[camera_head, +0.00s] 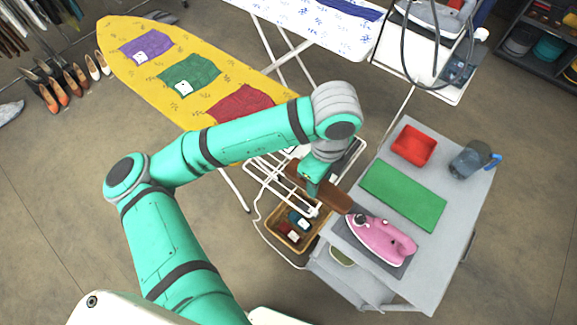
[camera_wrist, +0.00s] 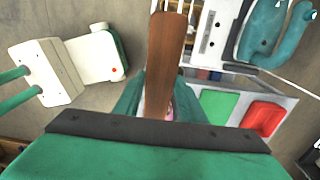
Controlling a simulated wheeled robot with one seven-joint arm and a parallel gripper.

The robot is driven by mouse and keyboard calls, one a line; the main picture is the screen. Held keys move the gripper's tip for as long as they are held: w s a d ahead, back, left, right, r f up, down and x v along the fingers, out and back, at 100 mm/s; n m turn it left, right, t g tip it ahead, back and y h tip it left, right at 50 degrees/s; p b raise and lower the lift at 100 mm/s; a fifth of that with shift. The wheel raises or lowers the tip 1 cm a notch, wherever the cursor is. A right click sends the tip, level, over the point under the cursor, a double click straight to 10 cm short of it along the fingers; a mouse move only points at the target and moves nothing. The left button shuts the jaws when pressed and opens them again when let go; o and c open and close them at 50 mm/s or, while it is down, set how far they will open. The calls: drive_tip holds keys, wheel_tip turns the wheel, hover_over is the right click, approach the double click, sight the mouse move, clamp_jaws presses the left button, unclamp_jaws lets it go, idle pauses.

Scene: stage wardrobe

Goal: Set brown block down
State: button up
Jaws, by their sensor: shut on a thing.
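The brown block (camera_head: 335,198) is long and wooden-looking. My gripper (camera_head: 312,187) is shut on it and holds it above the basket side of the grey table (camera_head: 455,215), close to the table's left edge. In the wrist view the block (camera_wrist: 165,60) stretches away from between the fingers of my gripper (camera_wrist: 160,103). The block appears apart from any surface, though its exact height cannot be told. My gripper hides part of its middle.
The table carries a green mat (camera_head: 403,195), a red tray (camera_head: 414,145), a pink iron (camera_head: 380,238) on a dark pad and a blue-handled jug (camera_head: 468,160). A basket (camera_head: 267,222) with small items stands below left. A yellow ironing board (camera_head: 125,50) lies behind.

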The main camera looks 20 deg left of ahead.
drive_tip(key=w+a+f, duration=0.1)
drive_tip(key=a, duration=0.1)
drive_tip(key=w+a+f, duration=0.1)
drive_tip(key=a, duration=0.1)
drive_tip(key=w+a+f, duration=0.1)
drive_tip(key=a, duration=0.1)
drive_tip(key=shift+a, duration=0.4)
drive_tip(key=w+a+f, duration=0.1)
drive_tip(key=f, duration=0.1)
drive_tip(key=w+a+f, duration=0.1)
drive_tip(key=f, duration=0.1)
drive_tip(key=w+a+f, duration=0.1)
drive_tip(key=a+f, duration=0.1)
drive_tip(key=shift+a+f, duration=0.2)
drive_tip(key=shift+f, duration=1.45)
drive_tip(key=shift+f, duration=0.1)
drive_tip(key=o, duration=1.4)
wheel_tip(320, 180, up, 12)
drive_tip(key=shift+r, duration=0.1)
